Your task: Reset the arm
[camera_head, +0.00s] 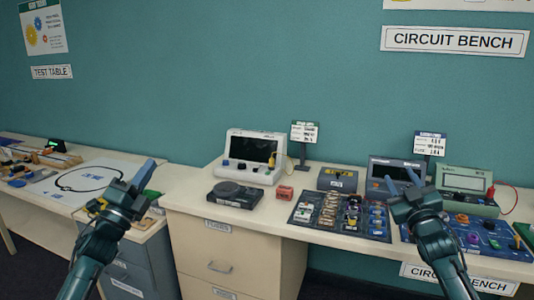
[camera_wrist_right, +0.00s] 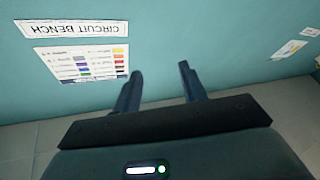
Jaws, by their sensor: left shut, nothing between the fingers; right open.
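My left gripper (camera_head: 139,184) is shut and empty. It is raised in front of the gap between the two tables in the head view. My right gripper (camera_head: 401,180) is open with nothing between its fingers. It is held up in front of the circuit bench and covers part of the grey instrument behind it. In the right wrist view its two fingers (camera_wrist_right: 160,85) stand apart, with the teal wall behind them and nothing between them.
The left table (camera_head: 62,207) holds a looped black cable. The wall above both is clear apart from signs.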

